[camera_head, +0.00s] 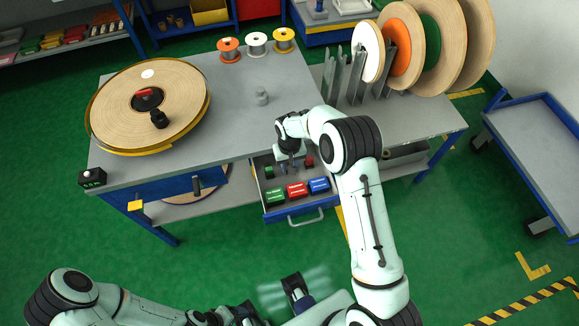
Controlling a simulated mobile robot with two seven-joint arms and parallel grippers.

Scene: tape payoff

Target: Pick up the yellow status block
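I cannot make out a yellow block in the open drawer (265,187). Its front row holds a green block (275,195), a red block (297,189) and a blue block (319,184), each with lettering. A small yellow square (135,206) shows at the workbench's front left edge; I cannot tell if it is the status block. My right gripper (290,164) points down over the back of the drawer and hides part of it; its finger gap is unclear.
A large tape reel (180,97) lies on the workbench (233,120) at left. A small black display box (92,178) sits at the left corner. Small spools (256,44) stand at the back. Upright reels (404,47) fill the rack at right. A blue cart (540,135) stands far right.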

